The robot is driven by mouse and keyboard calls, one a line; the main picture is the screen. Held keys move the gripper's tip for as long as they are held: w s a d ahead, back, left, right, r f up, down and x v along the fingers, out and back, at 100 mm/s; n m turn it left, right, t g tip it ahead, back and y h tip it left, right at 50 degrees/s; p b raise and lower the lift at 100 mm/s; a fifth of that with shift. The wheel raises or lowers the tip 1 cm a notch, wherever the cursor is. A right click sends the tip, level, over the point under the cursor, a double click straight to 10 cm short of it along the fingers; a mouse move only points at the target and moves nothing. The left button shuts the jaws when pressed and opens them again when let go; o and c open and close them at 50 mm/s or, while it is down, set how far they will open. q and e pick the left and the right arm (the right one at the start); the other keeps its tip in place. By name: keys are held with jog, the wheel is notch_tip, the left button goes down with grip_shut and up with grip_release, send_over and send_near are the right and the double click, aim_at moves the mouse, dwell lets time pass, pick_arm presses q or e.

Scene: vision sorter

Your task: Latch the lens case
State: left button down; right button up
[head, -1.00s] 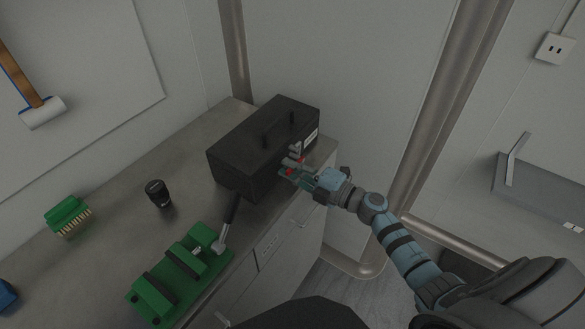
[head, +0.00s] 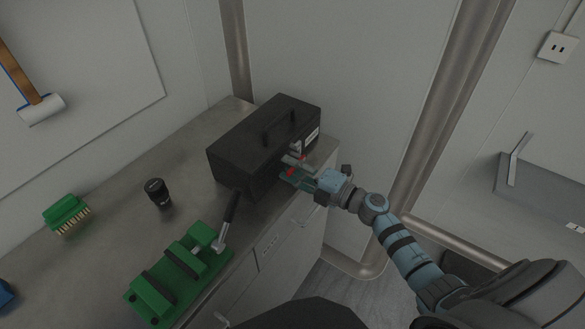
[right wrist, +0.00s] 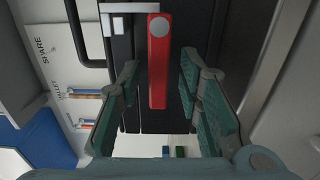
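The lens case (head: 240,160) is a black box with a top handle, standing at the right end of the metal bench. A red latch lever (right wrist: 159,60) with a grey round pivot lies against its dark front in the right wrist view. The lever points straight down in that picture, and a pale metal bracket sits at its top left. My right gripper (head: 297,171) is at the case's right front. Its green fingers are spread on both sides of the lever, with visible gaps, and hold nothing. My left gripper is not in view.
A green clamp-like fixture (head: 178,272) with a dark-handled lever (head: 231,210) stands in front of the case. A black cylinder (head: 157,192) and a green brush (head: 66,212) stand to the left. The bench (head: 190,150) is clear behind them.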

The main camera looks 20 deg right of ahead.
jog(key=v, duration=1.2)
jog(key=shift+a, duration=0.1)
